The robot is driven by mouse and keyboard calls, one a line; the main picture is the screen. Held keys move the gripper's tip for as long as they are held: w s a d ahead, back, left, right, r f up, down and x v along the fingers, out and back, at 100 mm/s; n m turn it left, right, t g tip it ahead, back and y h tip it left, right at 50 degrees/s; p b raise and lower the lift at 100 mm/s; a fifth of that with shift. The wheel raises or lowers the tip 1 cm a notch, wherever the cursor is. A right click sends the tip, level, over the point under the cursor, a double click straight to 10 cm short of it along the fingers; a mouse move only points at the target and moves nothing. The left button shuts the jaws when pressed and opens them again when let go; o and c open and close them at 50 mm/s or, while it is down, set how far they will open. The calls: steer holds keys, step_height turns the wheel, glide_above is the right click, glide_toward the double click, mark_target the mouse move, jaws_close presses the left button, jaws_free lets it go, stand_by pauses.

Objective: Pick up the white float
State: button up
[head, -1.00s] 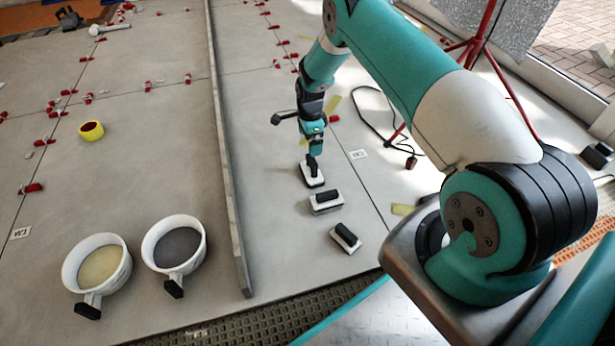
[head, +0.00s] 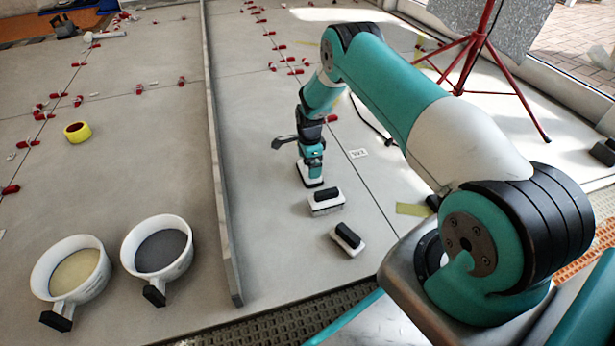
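Three small white-based tools with black handles stand in a row on the grey tiled floor, right of the long bar. The farthest one (head: 311,182) is directly under my gripper (head: 311,166), which points down at its handle. The handle is hidden behind the gripper, and the fingers are too small to tell open from shut. The middle tool (head: 326,205) has a greyish, ribbed lower edge. The nearest tool (head: 348,241) lies turned at an angle. Both are clear of my gripper. I cannot tell for sure which is the float.
A long grey bar (head: 217,170) runs along the floor left of the tools. A red tripod (head: 475,50) stands at the back right. Red clips dot the tile joints.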

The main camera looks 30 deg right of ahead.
steer(key=c, duration=1.1)
